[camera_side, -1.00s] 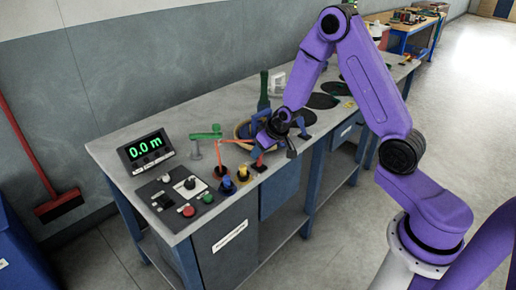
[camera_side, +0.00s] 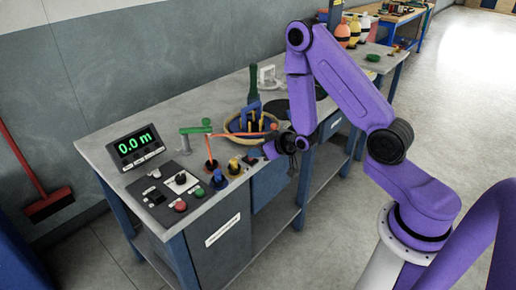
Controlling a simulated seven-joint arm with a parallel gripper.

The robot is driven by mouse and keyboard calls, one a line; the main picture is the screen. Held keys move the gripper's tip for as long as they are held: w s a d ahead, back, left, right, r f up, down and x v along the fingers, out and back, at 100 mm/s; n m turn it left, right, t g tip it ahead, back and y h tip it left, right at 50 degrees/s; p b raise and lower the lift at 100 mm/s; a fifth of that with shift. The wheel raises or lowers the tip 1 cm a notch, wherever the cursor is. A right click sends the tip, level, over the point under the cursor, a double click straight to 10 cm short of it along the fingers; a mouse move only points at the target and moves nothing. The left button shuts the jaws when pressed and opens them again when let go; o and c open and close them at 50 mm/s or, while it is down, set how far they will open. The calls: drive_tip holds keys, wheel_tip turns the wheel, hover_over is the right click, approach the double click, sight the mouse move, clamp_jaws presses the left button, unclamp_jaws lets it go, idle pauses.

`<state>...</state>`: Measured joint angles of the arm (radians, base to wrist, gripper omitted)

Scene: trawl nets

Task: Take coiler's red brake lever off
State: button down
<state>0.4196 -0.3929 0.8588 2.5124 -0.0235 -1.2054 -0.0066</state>
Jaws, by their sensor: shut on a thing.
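The red brake lever (camera_side: 240,135) shows as a thin orange-red bar. It runs from near the green arm to my gripper at the right. A second orange-red length (camera_side: 209,150) slants down from the bar's left end to a dark round base on the control panel. I cannot tell whether the two lengths are one piece. My gripper (camera_side: 276,143) is low at the bench's front edge, shut at the lever's right end. The fingertips are small and partly hidden by my wrist.
A green arm on a post (camera_side: 196,129) stands left of the lever. A tan round basket (camera_side: 246,124) with blue and yellow parts sits behind. Blue (camera_side: 218,180) and yellow (camera_side: 234,166) knobs are close in front. A display (camera_side: 139,145) reads 0.0 m.

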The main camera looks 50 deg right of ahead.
drive_tip(key=shift+f, duration=0.1)
idle(0.4)
drive_tip(key=c, duration=0.7)
unclamp_jaws()
drive_tip(key=shift+s, duration=0.15)
drive_tip(key=shift+v, duration=3.65)
